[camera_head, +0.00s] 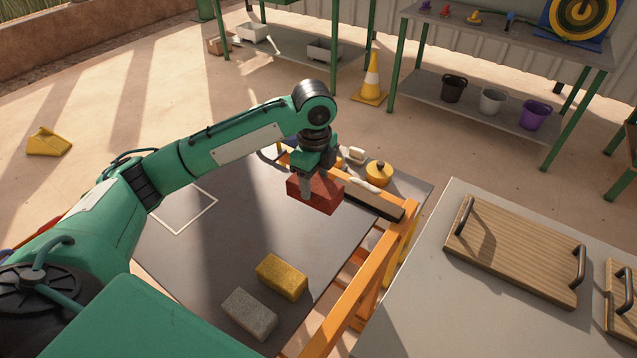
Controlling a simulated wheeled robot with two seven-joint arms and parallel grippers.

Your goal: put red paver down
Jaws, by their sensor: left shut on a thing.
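The red paver (322,195) is a brick-shaped block near the middle of the camera_head view. My left gripper (306,186) is shut on it from above, and its fingers hide part of the paver. The paver appears to be over the far right part of the dark table (235,235), beside the orange frame. I cannot tell for sure how high it is above the surface. A white square outline (208,214) is marked on the table to the left, partly behind my left arm. My right gripper is not in view.
A yellow paver (282,277) and a grey paver (249,314) lie at the table's near side. An orange frame (362,272) runs along the right side. A yellow round-topped object (378,174) stands behind. A grey bench with a wooden board (515,250) is at right.

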